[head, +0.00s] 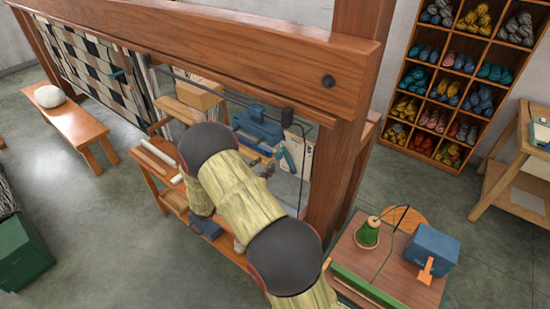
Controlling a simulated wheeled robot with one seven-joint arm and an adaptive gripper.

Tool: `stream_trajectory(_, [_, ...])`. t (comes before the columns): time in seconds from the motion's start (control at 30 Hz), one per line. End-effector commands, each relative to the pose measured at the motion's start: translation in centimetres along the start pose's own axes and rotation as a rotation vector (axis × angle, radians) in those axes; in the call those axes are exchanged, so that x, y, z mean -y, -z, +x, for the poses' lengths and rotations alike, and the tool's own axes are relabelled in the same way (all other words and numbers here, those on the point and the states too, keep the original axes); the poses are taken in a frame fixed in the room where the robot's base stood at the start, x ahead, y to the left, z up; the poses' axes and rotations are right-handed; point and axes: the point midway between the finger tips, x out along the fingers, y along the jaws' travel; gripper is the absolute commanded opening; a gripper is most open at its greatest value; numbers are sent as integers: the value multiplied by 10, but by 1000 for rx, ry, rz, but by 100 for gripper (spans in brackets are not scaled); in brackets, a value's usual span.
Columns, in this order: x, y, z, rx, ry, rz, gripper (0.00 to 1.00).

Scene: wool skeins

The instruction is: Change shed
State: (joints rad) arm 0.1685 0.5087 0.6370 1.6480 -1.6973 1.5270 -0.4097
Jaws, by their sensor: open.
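A large wooden loom (215,38) fills the left and middle of the head view. A black-and-white checked cloth (100,68) hangs in its frame at the left. A blue mechanism (258,122) sits inside the frame behind my arm, with a blue-grey piece (286,160) to its lower right. A small dark blue block (205,228) lies low by the loom, beneath my arm; I cannot tell what it is. My arm reaches across the loom's right half and hides part of it.
A thick wooden post (340,180) stands right of my arm. A yarn shelf (468,75) stands behind. A bench (72,120) is at left. Floor is clear centre-left.

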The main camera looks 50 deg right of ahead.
Motion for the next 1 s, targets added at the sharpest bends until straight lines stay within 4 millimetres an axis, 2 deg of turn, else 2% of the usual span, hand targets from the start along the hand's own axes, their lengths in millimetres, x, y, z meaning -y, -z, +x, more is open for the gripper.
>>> stream_trajectory(0.2, [2, 0, 35, -2, 5, 2, 44])
stream_trajectory(0.43, [1, 0, 62, -2, 4, 2, 44])
stream_trajectory(0.83, [1, 0, 69, -2, 2, 2, 44])
stream_trajectory(1.0, [1, 0, 68, -2, 2, 2, 34])
